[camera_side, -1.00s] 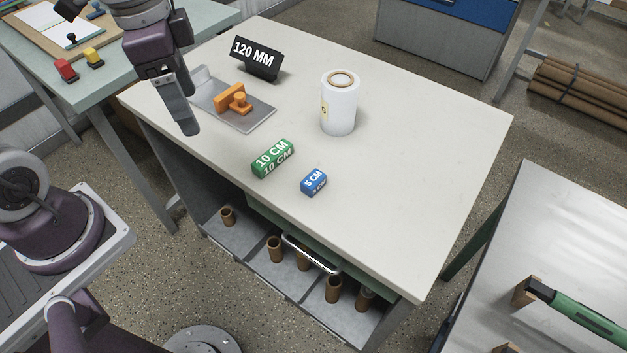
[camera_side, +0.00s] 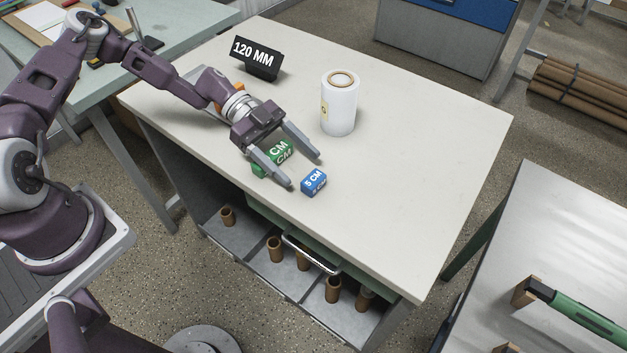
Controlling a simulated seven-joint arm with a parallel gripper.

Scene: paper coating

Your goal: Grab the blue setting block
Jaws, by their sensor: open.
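The blue setting block (camera_side: 313,182), marked 5 CM, sits on the pale worktop near its front edge. My gripper (camera_side: 304,172) is open, with its two grey fingers spread and pointing toward the blue block. The fingertips look close to the block's left and upper sides; I cannot tell whether they touch it or how high they are. The green 10 CM block (camera_side: 278,152) lies behind and between the fingers, partly hidden by them.
A white paper roll (camera_side: 340,105) stands upright on the worktop (camera_side: 420,150), behind the blue block. A black 120 MM sign (camera_side: 256,58) stands at the back left. My arm mostly hides an orange part at the left. The right side of the worktop is clear.

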